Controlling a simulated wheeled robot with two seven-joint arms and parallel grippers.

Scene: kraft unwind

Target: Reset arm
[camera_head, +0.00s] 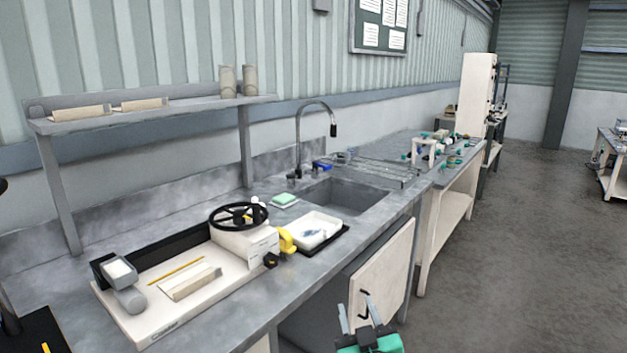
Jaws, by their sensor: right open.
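My right gripper (357,313) is at the bottom centre, with two grey fingers apart and a teal body below. It is open and nothing shows between its fingers. It is in front of the cabinet door (378,275) under the counter, and I cannot tell whether it touches the door. My left gripper is not in view.
A grey counter (300,262) with a sink (345,195) and tap (299,140) runs along the wall. A white tray (145,318), a box with a black handwheel (238,216) and a shallow white tray (316,230) stand on it.

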